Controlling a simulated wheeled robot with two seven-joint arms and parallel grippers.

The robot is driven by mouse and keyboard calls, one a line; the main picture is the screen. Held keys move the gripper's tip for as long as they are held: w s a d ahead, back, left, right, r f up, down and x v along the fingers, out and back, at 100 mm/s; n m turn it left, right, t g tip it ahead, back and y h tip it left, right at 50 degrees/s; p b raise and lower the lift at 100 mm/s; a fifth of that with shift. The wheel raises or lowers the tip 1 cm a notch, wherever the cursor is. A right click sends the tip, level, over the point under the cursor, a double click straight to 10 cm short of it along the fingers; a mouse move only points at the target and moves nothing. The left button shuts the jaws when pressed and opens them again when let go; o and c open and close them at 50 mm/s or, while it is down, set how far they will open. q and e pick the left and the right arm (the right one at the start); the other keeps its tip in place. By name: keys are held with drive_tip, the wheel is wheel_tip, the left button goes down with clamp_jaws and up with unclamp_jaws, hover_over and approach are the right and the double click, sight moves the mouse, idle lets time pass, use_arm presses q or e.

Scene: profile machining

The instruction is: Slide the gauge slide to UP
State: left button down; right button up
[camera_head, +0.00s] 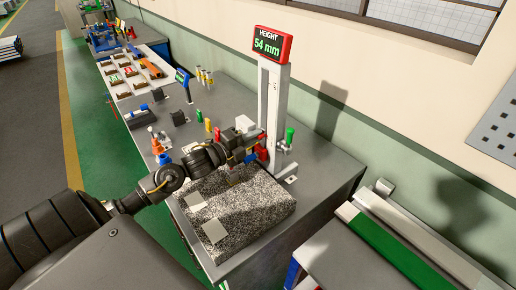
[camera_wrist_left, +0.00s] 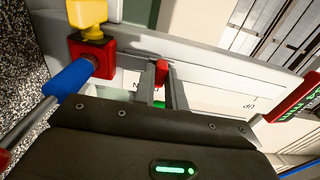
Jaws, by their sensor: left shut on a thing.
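The height gauge (camera_head: 270,110) stands upright beside a speckled granite block (camera_head: 255,215); its red-framed display (camera_head: 266,46) reads "HEIGHT 54 mm". My left gripper (camera_head: 258,150) is at the lower part of the gauge column, low over the block's far edge. In the left wrist view, its two fingers (camera_wrist_left: 163,88) are closed on a small red piece (camera_wrist_left: 161,70) in front of the pale gauge face. A partly hidden label and an inverted "UP" label (camera_wrist_left: 249,106) show on that face. A red block (camera_wrist_left: 92,60) with a yellow knob and blue rod is left of the fingers. My right gripper is not in view.
Two light plates (camera_head: 215,231) lie on the block. Small coloured items and a blue-framed display (camera_head: 182,77) stand farther back on the bench. A green-and-white conveyor-like unit (camera_head: 400,250) is at right.

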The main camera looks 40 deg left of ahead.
use_arm(q)
drive_tip(key=shift+r+p, duration=1.2)
drive_tip(key=shift+r, duration=0.8)
drive_tip(key=shift+r+p, duration=1.65)
drive_tip(key=shift+r, duration=0.25)
drive_tip(key=shift+r+p, duration=0.8)
drive_tip(key=shift+r, duration=1.1)
drive_tip(key=shift+r, duration=2.1)
